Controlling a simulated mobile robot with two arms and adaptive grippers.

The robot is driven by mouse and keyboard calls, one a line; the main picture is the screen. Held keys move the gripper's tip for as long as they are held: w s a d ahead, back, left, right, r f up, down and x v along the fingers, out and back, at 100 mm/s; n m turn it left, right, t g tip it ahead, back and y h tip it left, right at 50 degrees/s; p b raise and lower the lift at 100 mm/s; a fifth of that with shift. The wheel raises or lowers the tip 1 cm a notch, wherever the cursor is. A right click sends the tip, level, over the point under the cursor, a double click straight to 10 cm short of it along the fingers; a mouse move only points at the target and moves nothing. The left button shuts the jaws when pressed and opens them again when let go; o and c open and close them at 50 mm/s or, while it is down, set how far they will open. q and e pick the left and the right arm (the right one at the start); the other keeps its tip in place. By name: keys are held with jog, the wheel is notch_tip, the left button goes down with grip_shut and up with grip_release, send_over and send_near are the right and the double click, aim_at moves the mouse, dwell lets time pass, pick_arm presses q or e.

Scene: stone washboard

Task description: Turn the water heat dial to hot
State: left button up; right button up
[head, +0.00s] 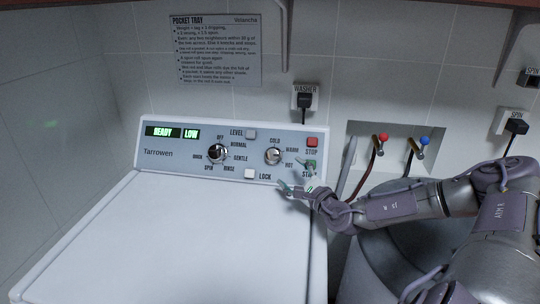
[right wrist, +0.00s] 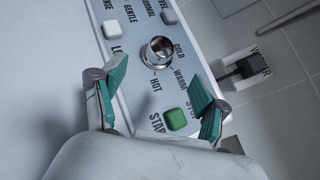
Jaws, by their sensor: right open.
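The water heat dial (head: 272,156) is a round silver knob on the washer's control panel, with COLD, WARM and HOT printed around its right side. It also shows in the right wrist view (right wrist: 159,52), beyond my fingertips; I cannot tell for sure which label it points to. My right gripper (head: 297,178) is at the panel's lower right, below and right of the dial. In the right wrist view my right gripper (right wrist: 158,72) is open and empty, its two teal fingers apart on either side below the dial, not gripping it. My left gripper is not in view.
A green START button (right wrist: 176,119) lies between my fingers, with a red STOP button (head: 312,142) above it. Red (head: 383,138) and blue (head: 424,140) taps are at right.

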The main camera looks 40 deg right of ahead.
aim_at(274, 157)
jog(key=p+x, duration=0.1)
jog(key=x, duration=1)
jog(key=shift+w+d, duration=0.1)
jog(key=shift+w, duration=0.05)
jog(key=c, duration=1.2)
jog(key=shift+o, duration=0.2)
jog(key=m+h, duration=0.2)
jog(key=m, duration=0.1)
jog(key=shift+f, duration=0.2)
jog(key=m+h+b, duration=0.1)
jog(key=m+h, duration=0.2)
jog(key=shift+r, duration=0.2)
jog(key=o, duration=1.2)
jog(key=shift+c, duration=0.2)
